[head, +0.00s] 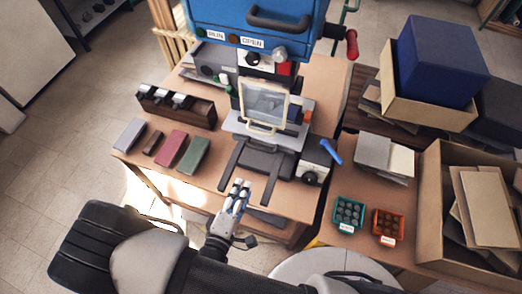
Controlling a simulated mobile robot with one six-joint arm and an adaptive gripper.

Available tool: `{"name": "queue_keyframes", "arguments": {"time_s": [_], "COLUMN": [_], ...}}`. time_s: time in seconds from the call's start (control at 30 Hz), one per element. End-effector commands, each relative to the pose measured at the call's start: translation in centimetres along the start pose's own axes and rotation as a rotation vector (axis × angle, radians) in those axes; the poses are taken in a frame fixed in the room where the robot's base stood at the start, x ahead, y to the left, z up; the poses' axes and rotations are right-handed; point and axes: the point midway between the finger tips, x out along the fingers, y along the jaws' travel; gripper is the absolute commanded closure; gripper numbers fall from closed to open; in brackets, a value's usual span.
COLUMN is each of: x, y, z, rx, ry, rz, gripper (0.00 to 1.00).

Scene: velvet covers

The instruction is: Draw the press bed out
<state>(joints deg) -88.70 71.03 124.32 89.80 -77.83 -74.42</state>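The press (255,25) has a blue upper body with a dark handle and stands at the back of the wooden table. Its dark press bed (268,160) appears low at the front, between two dark rails that reach toward me. A clear guard with a cream frame (263,103) stands above and behind the bed. My gripper (242,184) is just in front of the bed, near the left rail, with its fingers pointing away from me. It looks empty. The fingertips are small and close together, so I cannot tell whether they are open or touching.
Grey, brown, red and green blocks (171,147) lie left of the rails, before a wooden rack (176,108). A small box with a dark knob (311,178) and a blue lever (331,151) flank the right rail. Teal (349,213) and orange (388,226) crates stand farther right.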

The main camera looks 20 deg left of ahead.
Motion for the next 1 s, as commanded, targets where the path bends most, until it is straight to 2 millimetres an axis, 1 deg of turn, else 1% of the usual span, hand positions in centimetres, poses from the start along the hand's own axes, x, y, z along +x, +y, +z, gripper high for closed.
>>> {"name": "queue_keyframes", "arguments": {"time_s": [0.17,0.5,0.7,0.83,1.0], "x": [2.9,10.4,14.2,15.9,16.9], "y": [-0.1,-0.2,-0.2,-0.2,-0.1], "z": [0.3,0.2,0.2,0.1,0.1], "rx": [0.004,0.007,0.007,0.007,0.005], "ry": [-0.01,-0.009,-0.006,-0.005,-0.003], "rz": [-0.002,-0.004,-0.004,-0.004,-0.004], "gripper": [0.69,0.69,0.69,0.69,0.69]}}
